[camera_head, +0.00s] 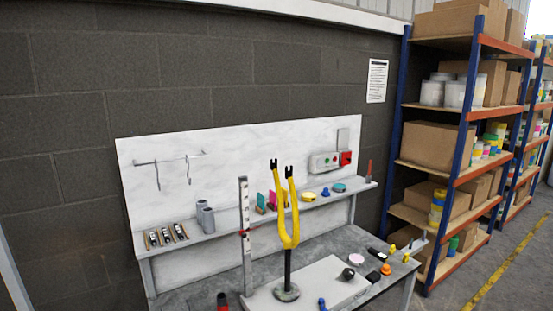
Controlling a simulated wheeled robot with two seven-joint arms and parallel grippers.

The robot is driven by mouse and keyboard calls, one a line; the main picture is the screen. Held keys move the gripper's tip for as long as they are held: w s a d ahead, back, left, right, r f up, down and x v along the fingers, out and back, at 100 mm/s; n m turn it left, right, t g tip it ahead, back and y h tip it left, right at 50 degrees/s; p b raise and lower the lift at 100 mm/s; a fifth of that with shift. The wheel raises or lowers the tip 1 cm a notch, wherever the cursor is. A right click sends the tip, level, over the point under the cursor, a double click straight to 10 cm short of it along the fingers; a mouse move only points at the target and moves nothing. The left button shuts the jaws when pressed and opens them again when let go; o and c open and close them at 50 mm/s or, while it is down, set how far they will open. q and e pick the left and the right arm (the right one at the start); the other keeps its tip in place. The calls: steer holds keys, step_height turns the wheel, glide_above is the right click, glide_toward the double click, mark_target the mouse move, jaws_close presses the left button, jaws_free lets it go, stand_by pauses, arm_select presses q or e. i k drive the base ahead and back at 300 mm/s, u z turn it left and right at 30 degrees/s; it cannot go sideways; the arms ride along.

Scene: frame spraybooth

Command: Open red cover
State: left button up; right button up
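A small red cover (346,158) sits at the right end of a pale control box (324,162) on the white back panel, above the shelf at the back of the workbench. The box also carries small buttons, one of them green. A dark patch shows on the red part. It is too small to tell whether the cover is open or shut. Neither of my grippers is in view.
A yellow fork (287,222) stands upright on a black stand, left of and nearer than the box. A tall metal ruler (245,235) stands beside it. Small items line the shelf (221,232). Loaded storage racks (467,130) stand at the right, beside open floor.

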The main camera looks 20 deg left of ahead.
mark_target(347, 157)
steer(key=z, duration=0.4)
steer(key=k, duration=0.55)
steer(key=z, duration=0.85)
steer(key=i, duration=2.9)
steer(key=u, duration=1.2)
steer(key=i, duration=1.2)
steer(key=u, duration=1.2)
